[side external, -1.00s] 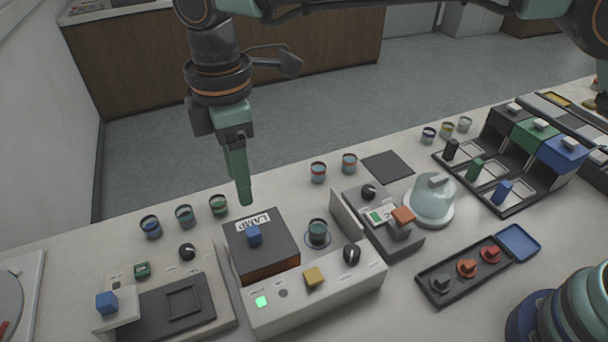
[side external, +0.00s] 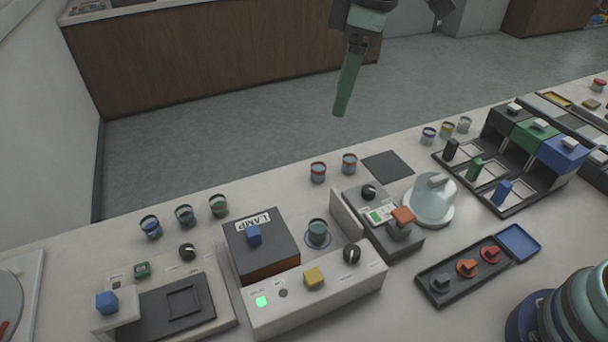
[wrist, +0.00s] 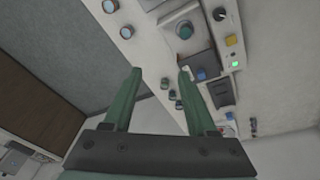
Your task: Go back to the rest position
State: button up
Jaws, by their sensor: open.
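My gripper (side external: 345,98) hangs in the air above the far edge of the bench, well clear of everything, and holds nothing. In the wrist view my gripper (wrist: 160,75) shows two green fingers spread apart with nothing between them. Below it stands the dark lamp box (side external: 262,262) with a blue knob on top. A white control panel (side external: 330,298) with a lit green light, a yellow button and a black dial runs along the box's front. A small cup (side external: 318,232) stands beside the box.
Several small cups stand near the far edge, including a red-banded one (side external: 318,172). A domed device (side external: 432,200), a dark tray (side external: 466,270) with knobs, and black, green and blue dispensers (side external: 530,140) stand on the right. The air around my gripper is free.

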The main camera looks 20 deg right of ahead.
jog(key=s+d+f+m+t, duration=0.1)
jog(key=s+d+m, duration=0.2)
jog(key=d, duration=0.4)
jog(key=s+d+f+m+t, duration=0.1)
jog(key=s+d+m, duration=0.3)
jog(key=d, duration=0.3)
jog(key=s+d+f+m+t+h, duration=0.1)
jog(key=s+d+m, duration=0.2)
jog(key=d, duration=0.4)
jog(key=shift+s+m+t, duration=0.2)
jog(key=shift+m+t, duration=0.1)
jog(key=shift+m, duration=0.2)
